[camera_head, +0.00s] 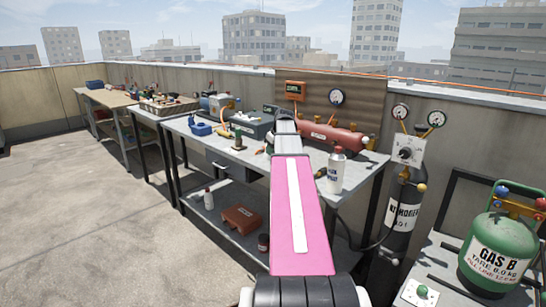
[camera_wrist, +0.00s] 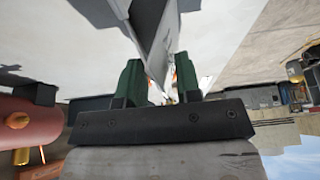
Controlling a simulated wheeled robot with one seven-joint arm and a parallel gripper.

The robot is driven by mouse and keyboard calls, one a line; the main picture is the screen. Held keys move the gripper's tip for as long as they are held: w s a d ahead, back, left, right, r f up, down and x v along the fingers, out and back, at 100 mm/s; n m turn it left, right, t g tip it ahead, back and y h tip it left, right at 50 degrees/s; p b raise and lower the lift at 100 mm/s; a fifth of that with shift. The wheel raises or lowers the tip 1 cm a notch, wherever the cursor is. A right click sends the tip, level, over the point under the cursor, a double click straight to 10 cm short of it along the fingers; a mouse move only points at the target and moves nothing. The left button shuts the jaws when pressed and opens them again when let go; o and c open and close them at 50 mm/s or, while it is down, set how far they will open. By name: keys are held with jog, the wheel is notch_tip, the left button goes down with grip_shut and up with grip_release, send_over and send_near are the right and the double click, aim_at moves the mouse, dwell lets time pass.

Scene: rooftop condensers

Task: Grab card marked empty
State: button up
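No card with a readable "empty" mark shows in either view. In the head view my gripper (camera_head: 285,126) is over the workbench (camera_head: 205,142), to the left of a red tank, partly hidden by my pink arm. In the wrist view the two green fingers (camera_wrist: 158,80) stand apart. A grey, sheet-like shape (camera_wrist: 157,42) and small white and orange bits show between and beyond them. I cannot tell whether the fingers touch any of these.
The red tank (camera_head: 332,137) lies along the bench back, with a white bottle (camera_head: 336,170) in front. A grey box (camera_head: 252,124) and small tools stand left. A labelled green cylinder (camera_head: 497,252) stands at right. The floor (camera_head: 75,205) at left is clear.

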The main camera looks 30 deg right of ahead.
jog(key=c, duration=0.3)
jog(key=shift+r, duration=0.15)
